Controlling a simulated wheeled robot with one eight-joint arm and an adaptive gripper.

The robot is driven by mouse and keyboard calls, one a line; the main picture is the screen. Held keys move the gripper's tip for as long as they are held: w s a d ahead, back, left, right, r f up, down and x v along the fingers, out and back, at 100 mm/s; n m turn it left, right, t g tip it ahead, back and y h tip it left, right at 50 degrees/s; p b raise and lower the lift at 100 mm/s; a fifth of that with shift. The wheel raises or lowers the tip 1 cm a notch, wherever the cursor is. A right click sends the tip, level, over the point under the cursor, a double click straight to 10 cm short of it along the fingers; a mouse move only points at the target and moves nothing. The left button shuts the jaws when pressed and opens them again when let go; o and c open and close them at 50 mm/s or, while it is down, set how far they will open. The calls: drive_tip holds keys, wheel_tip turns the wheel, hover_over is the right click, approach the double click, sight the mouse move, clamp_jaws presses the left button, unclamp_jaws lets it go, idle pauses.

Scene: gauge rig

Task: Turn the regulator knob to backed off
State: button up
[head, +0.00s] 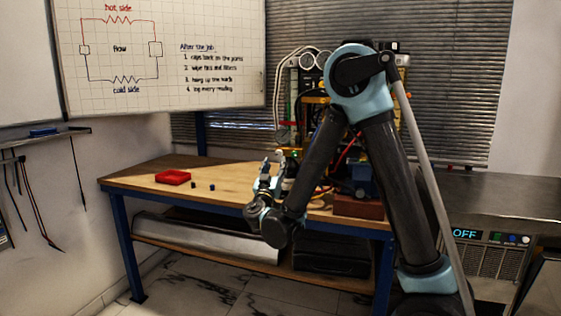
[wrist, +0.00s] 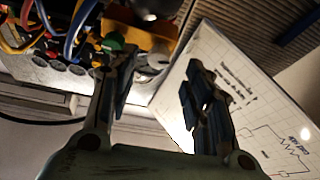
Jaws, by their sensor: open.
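The gauge rig (head: 291,107) stands at the back of the bench, largely hidden behind my arm in the head view. In the wrist view, part of the rig's panel (wrist: 55,77) shows at upper left with coloured hoses. A green rounded part (wrist: 113,41) is just beyond the left finger, and a grey round part (wrist: 158,58) is beyond the gap between the fingers. I cannot tell which is the regulator knob, nor its setting. My gripper (head: 272,162) is open and empty in front of the rig; its spread fingers (wrist: 160,72) show no contact with either part.
A whiteboard (head: 225,85) hangs behind. A metal counter (head: 505,196) is at right.

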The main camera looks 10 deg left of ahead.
sight(278, 155)
drive_tip(key=shift+x, duration=2.6)
drive_tip(key=shift+c, duration=0.2)
